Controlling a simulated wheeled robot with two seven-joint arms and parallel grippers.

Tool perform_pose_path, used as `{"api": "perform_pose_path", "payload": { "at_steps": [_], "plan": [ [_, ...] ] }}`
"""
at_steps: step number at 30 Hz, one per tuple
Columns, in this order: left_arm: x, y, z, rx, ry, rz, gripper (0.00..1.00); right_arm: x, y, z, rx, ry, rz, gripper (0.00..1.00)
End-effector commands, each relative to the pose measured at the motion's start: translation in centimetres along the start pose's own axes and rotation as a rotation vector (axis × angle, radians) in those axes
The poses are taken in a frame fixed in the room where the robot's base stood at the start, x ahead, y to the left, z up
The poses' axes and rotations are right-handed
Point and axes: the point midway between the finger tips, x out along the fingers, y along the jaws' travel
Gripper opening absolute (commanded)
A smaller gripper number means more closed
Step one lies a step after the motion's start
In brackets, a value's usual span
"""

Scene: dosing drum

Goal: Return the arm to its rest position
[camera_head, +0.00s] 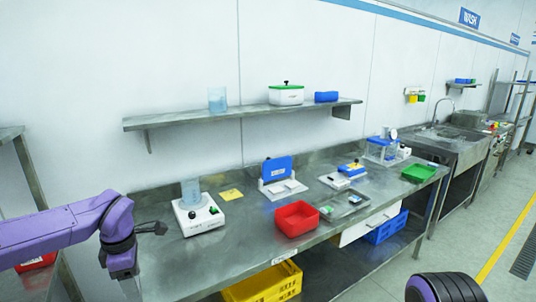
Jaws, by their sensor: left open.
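My left arm is purple and black and comes in from the left. It bends at a joint in front of the left end of the metal bench (250,235). My left gripper (153,228) is the small dark part beside that joint. It is open, with nothing seen between its fingers. It is left of the white stirrer device (199,221), which carries a clear beaker (190,191), and appears apart from it. My right gripper is out of view.
The bench also holds a blue-lidded device (280,178), a red bin (297,219), a metal tray (346,204) and a green tray (419,173). A wall shelf (240,113) hangs above. A yellow crate (262,287) sits below. Floor at right is open.

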Motion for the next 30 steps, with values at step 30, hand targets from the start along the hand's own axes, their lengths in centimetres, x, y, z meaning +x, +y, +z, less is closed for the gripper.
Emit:
{"api": "perform_pose_path", "payload": {
  "at_steps": [30],
  "plan": [
    [33.2, -25.7, -5.6, 1.182, 0.312, 0.338, 0.59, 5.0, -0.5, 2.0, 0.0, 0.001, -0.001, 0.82]
  ]
}}
